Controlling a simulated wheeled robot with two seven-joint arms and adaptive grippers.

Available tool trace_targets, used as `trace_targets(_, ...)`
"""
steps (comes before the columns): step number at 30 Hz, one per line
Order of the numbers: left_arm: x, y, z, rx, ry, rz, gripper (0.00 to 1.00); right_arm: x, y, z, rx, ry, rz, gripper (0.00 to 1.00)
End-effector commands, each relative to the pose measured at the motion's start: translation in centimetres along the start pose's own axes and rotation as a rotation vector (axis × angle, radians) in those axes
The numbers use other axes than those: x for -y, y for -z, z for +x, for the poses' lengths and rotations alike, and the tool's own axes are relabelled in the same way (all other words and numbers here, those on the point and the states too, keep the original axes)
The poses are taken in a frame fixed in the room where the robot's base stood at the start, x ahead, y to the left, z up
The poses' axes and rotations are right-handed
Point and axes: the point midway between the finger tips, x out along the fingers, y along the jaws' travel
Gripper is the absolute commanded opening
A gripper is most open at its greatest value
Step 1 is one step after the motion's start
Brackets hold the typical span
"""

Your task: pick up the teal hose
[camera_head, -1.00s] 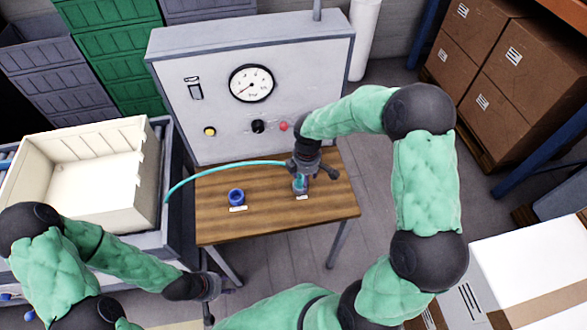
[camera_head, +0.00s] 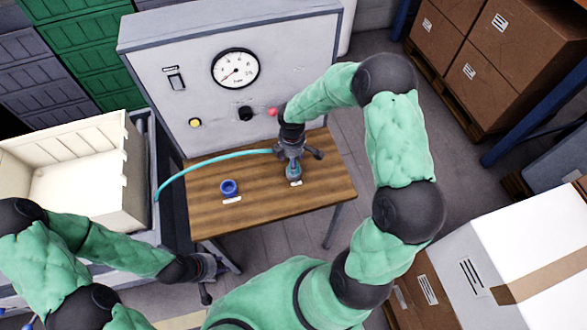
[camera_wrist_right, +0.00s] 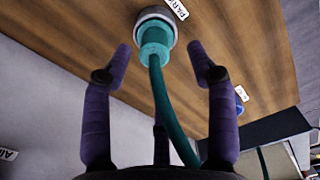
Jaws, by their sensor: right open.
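The teal hose (camera_head: 213,160) arches from the left edge of the wooden table to my right gripper (camera_head: 295,165). In the right wrist view, the hose (camera_wrist_right: 164,105) ends in a thicker teal fitting (camera_wrist_right: 154,47), which sits at a round grey holder (camera_wrist_right: 156,17) on the table. The fingers of my right gripper (camera_wrist_right: 165,62) are spread, one on each side of the hose and apart from it. The fitting lies just beyond the fingertips. My left gripper (camera_head: 218,282) is low in front of the table, its fingers spread and empty.
A blue ring-shaped holder (camera_head: 229,187) stands on the wooden table (camera_head: 262,205), left of my right gripper. A grey panel with a gauge (camera_head: 236,68) rises behind. A cream crate (camera_head: 75,185) is at left; cardboard boxes (camera_head: 487,70) are at right.

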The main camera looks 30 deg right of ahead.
Motion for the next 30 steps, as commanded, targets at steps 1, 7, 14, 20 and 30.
trace_targets(1, 0.1, 0.0, 0.2, 0.000, 0.000, 0.000, 0.40, 0.0, -0.2, 0.8, 0.000, 0.003, 0.001, 0.58)
trace_targets(7, 0.3, 0.0, 0.7, 0.000, 0.000, 0.000, 0.40, -0.2, -0.6, 3.7, 0.000, 0.005, 0.000, 0.58)
trace_targets(14, 0.3, 0.0, 0.8, 0.000, 0.000, 0.000, 0.40, -0.4, -0.6, 4.4, 0.000, 0.000, 0.000, 0.58)
trace_targets(20, 0.3, 0.0, 0.8, 0.000, 0.000, 0.000, 0.40, -0.3, -0.6, 4.4, 0.000, 0.001, 0.000, 0.27)
trace_targets(30, 0.3, 0.0, 0.8, 0.000, 0.000, 0.000, 0.40, -0.3, -0.6, 4.4, 0.000, 0.001, 0.000, 0.00)
